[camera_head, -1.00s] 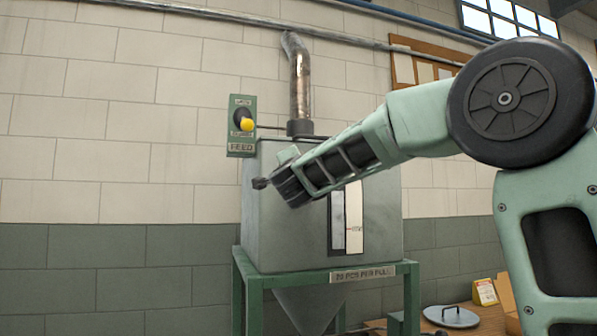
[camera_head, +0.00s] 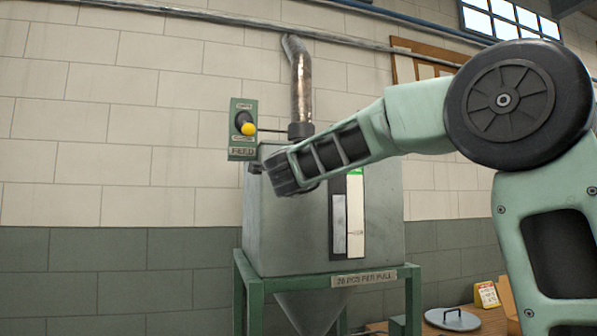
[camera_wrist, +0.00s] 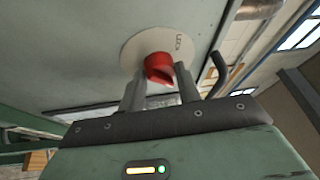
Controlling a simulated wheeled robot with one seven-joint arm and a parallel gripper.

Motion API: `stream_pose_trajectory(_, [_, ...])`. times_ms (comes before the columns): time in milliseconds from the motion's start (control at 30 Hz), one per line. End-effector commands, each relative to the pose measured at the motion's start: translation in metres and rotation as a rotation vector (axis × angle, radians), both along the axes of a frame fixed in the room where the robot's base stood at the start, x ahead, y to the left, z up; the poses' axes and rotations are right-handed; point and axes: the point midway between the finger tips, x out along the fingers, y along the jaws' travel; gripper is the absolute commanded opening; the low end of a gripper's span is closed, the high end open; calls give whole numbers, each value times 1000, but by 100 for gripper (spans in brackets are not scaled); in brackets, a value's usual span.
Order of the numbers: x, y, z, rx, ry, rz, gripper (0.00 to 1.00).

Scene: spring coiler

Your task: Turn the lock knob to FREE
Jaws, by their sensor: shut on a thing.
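The red lock knob (camera_wrist: 158,67) sits on a round pale plate (camera_wrist: 137,47) on a grey metal face in the wrist view. Dark lettering that looks like LOCK is on the plate, to the upper right of the knob. The rest of the plate's lettering does not show. My gripper (camera_wrist: 160,82) has one finger on each side of the knob and is shut on it. In the head view my wrist is in front of the upper left of the grey hopper (camera_head: 290,235), and the knob is hidden there.
A metal pipe (camera_head: 301,85) rises behind the hopper. A green stand (camera_head: 253,300) holds the hopper.

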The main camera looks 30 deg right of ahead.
Motion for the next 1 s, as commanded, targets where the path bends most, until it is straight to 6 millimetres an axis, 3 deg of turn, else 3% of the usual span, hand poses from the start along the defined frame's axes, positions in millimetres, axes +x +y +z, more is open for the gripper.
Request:
stream_pose_trajectory(133, [0, -1, 0, 2, -1, -1, 10])
stream_pose_trajectory(167, [0, -1, 0, 1, -2, -1, 39])
stream_pose_trajectory(200, [0, -1, 0, 0, -2, -1, 50])
stream_pose_trajectory(233, [0, -1, 0, 0, -2, -1, 55])
stream_pose_trajectory(633, [-6, 5, -2, -1, -1, 1, 55])
stream_pose_trajectory(1000, [-66, 53, -13, -1, -4, 3, 55])
